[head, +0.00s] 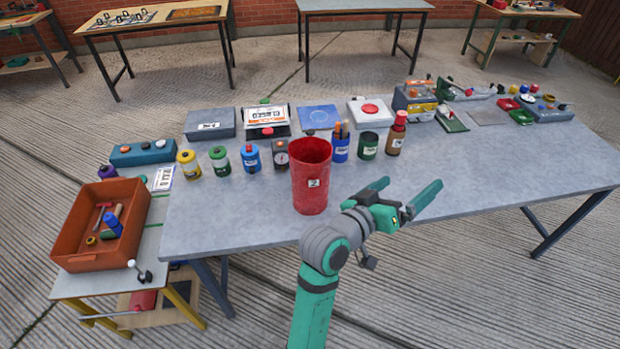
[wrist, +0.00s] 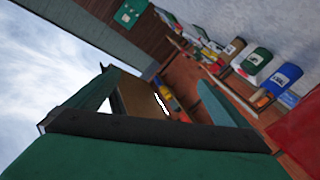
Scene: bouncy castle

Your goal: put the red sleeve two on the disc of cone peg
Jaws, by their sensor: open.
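The red sleeve two (head: 311,176) stands upright on the grey table near its front edge, with a white label reading 2; it looks open at the top. A red surface at the right edge of the wrist view (wrist: 302,135) looks like the same sleeve. My gripper (head: 412,183) is open and empty, to the right of the sleeve and apart from it. Its two fingers also show in the wrist view (wrist: 155,80). I cannot make out a cone peg or its disc for certain in either view.
Flat boxes line the back. An orange bin (head: 80,255) sits at the left. The table's right front is clear.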

